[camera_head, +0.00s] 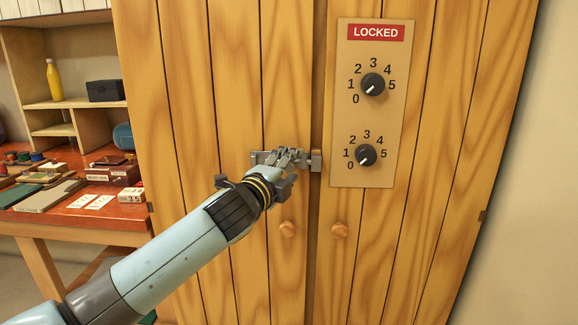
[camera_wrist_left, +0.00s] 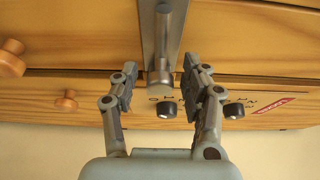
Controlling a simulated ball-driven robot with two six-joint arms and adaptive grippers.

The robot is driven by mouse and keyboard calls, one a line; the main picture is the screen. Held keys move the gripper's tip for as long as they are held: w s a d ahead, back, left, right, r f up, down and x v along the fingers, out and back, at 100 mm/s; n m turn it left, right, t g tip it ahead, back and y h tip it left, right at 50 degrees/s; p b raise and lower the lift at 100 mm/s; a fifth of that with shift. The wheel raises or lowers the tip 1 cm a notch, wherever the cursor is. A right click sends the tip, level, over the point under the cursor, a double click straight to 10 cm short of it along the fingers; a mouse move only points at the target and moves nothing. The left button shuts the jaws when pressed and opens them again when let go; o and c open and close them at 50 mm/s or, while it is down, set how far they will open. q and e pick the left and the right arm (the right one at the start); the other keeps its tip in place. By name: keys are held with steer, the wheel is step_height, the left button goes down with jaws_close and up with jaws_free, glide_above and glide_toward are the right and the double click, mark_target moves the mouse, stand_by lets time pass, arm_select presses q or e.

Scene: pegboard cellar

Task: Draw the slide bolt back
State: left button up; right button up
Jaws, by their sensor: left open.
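The slide bolt (camera_head: 316,160) is grey metal and sits across the seam between the two wooden cabinet doors. In the head view, my left gripper (camera_head: 291,158) covers most of it. In the left wrist view, the bolt (camera_wrist_left: 161,50) runs down from the top edge as a long grey bar. My left gripper (camera_wrist_left: 161,88) is open there, with one finger on each side of the bar's lower end. I cannot tell whether either finger touches it. My right gripper is not in view.
A panel (camera_head: 345,110) right of the seam has a red "LOCKED" sign (camera_head: 376,33) and two dials (camera_head: 373,84). Two round wooden knobs (camera_head: 339,230) sit below the bolt. A red-topped workbench (camera_head: 110,228) with several small items stands at left.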

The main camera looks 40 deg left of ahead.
arm_select(q)
steer(key=shift+c, duration=0.2)
jaws_close()
stand_by(0.5)
